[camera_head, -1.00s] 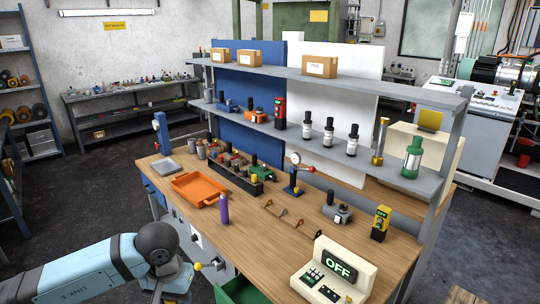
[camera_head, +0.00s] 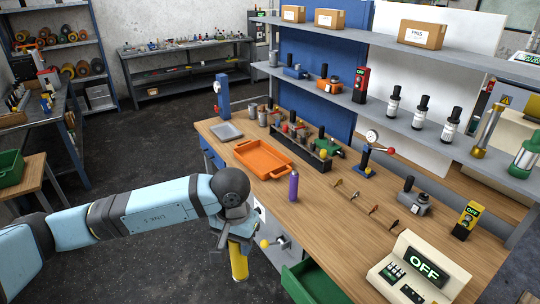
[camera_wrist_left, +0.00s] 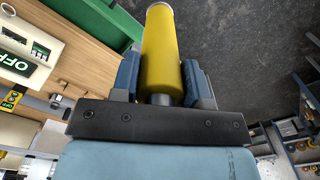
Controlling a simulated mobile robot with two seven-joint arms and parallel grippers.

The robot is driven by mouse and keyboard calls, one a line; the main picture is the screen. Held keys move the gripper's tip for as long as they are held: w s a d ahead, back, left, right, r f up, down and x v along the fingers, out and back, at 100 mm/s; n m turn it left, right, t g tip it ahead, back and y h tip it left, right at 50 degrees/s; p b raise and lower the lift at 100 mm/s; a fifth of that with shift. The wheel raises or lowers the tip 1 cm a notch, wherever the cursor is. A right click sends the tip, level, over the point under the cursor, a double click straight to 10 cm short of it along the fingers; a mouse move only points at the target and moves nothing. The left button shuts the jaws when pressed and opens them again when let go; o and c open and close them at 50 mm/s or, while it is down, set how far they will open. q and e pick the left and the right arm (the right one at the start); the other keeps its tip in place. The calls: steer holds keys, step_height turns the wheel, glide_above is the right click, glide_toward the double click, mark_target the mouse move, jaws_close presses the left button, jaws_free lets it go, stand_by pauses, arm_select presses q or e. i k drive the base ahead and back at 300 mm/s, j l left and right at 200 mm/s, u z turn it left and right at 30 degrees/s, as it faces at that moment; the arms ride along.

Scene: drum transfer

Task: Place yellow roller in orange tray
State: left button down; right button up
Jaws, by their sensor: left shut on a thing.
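The yellow roller (camera_head: 238,262) hangs below my left gripper (camera_head: 238,240), in front of the workbench's front edge and over the floor. In the left wrist view the yellow roller (camera_wrist_left: 161,50) lies between the two blue fingers of my left gripper (camera_wrist_left: 162,80), which is shut on it. The orange tray (camera_head: 263,158) sits on the wooden benchtop, farther back than the gripper and slightly right of it. The tray looks empty. My right gripper is not in view.
A purple bottle (camera_head: 293,186) stands on the bench just right of the tray. A grey plate (camera_head: 226,131) lies left of the tray. A black rack with parts stands behind it. A green drawer (camera_head: 310,284) juts out below the bench front.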

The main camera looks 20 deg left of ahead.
mark_target(259, 160)
steer(key=i+j+z, duration=0.1)
steer(key=j, duration=0.35)
steer(key=i+j+z, duration=0.1)
steer(key=i+j, duration=0.2)
steer(key=j, duration=0.2)
steer(key=i+j+z, duration=0.1)
steer(key=j, duration=0.4)
steer(key=i+j+z, duration=0.1)
steer(key=j, duration=0.4)
steer(key=i+j+z, duration=0.15)
steer(key=j, duration=0.4)
steer(key=i+j+z, duration=0.1)
steer(key=j, duration=0.4)
steer(key=i+j+z, duration=0.1)
steer(key=j, duration=0.45)
steer(key=i+j+z, duration=0.1)
steer(key=i+j, duration=0.2)
steer(key=i+j+z, duration=0.15)
steer(key=j, duration=0.4)
steer(key=i+j+z, duration=0.1)
steer(key=i, duration=0.4)
steer(key=j, duration=0.1)
